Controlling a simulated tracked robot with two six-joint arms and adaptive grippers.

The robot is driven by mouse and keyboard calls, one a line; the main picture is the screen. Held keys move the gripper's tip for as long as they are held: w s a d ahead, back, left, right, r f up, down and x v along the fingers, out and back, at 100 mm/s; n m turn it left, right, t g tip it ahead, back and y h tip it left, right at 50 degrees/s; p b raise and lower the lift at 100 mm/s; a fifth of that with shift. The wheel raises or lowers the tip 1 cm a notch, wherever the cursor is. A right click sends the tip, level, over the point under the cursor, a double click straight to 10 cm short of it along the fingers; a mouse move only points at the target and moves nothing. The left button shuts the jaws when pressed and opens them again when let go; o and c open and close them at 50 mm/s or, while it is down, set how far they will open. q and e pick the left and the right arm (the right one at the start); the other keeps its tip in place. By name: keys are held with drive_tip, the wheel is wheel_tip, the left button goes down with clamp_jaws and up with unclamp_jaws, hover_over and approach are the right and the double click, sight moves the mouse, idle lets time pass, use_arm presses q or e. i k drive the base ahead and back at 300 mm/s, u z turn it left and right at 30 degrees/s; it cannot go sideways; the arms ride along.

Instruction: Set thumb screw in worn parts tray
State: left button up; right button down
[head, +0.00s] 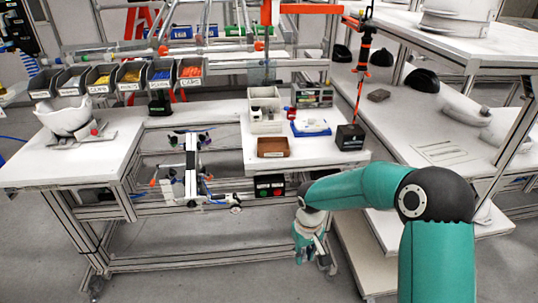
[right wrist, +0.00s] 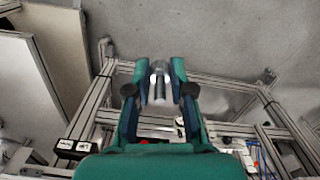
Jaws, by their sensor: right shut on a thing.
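My right gripper (head: 318,260) hangs in front of the bench, below the level of its top and over the floor. In the right wrist view the right gripper (right wrist: 159,72) is shut on a small silvery thumb screw (right wrist: 160,88), held between the fingertips. The screw cannot be made out in the head view. A small brown tray (head: 273,153) with a label too small to read sits near the front edge of the bench; it looks like the worn parts tray. It is up and left of my right gripper. My left gripper is not in view.
A white bin (head: 266,127) stands behind the brown tray. A blue-and-white tray (head: 311,128) and a black box (head: 349,137) are to its right. A bench frame with a red-and-green button box (head: 270,186) lies below the tray. Labelled bins and a white shell (head: 66,118) are at left.

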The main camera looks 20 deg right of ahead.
sight(273, 147)
drive_tip(key=k, duration=0.5)
drive_tip(key=z, duration=0.35)
drive_tip(key=i, duration=1.6)
drive_tip(key=u, duration=0.3)
